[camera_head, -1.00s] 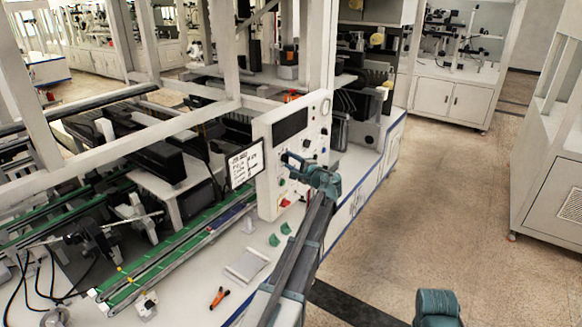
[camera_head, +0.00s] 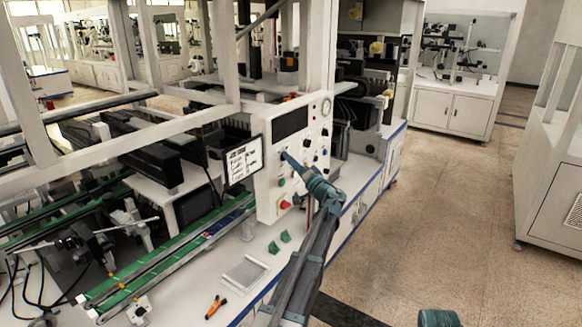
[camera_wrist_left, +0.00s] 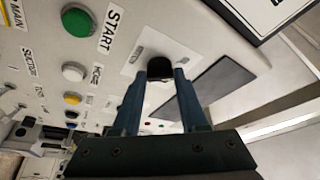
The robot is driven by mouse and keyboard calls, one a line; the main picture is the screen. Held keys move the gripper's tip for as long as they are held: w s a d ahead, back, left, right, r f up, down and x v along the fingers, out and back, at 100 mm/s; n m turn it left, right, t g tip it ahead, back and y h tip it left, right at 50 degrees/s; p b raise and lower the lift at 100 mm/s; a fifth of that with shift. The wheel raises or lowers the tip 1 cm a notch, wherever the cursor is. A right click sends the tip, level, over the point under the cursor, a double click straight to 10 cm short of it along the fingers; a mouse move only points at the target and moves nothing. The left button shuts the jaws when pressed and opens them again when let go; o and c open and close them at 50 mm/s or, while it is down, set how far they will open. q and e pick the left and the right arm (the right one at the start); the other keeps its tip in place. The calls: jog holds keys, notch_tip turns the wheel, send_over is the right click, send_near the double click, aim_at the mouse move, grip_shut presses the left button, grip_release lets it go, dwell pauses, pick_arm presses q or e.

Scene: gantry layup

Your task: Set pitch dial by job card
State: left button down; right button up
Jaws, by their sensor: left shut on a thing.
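The white control panel (camera_head: 266,196) stands upright at the bench edge, with a dark screen and several knobs and buttons. My left gripper (camera_head: 284,155) reaches to the panel face below the screen. In the left wrist view, its two fingers (camera_wrist_left: 160,78) are shut on a black dial knob (camera_wrist_left: 160,67), one finger on each side. The small label at the knob is too blurred to read, and the knob's setting cannot be told. The job card (camera_head: 243,160), white with a black frame, stands left of the panel; its writing is too small to read.
A red button (camera_head: 285,204) is low on the panel. Green blocks (camera_head: 279,241), a pale tray (camera_head: 244,272) and an orange-handled tool (camera_head: 216,306) lie on the bench.

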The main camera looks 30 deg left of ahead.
pick_arm(q)
jog(key=shift+f+n+y+b, duration=0.15)
jog(key=shift+n+y+b, duration=0.2)
jog(key=shift+n, duration=0.65)
jog(key=shift+g, duration=0.4)
jog(key=shift+n, duration=0.3)
jog(key=shift+c, duration=2.2)
grip_release()
jog(key=b+v, duration=0.4)
jog(key=v, duration=1)
jog(key=shift+a, duration=0.15)
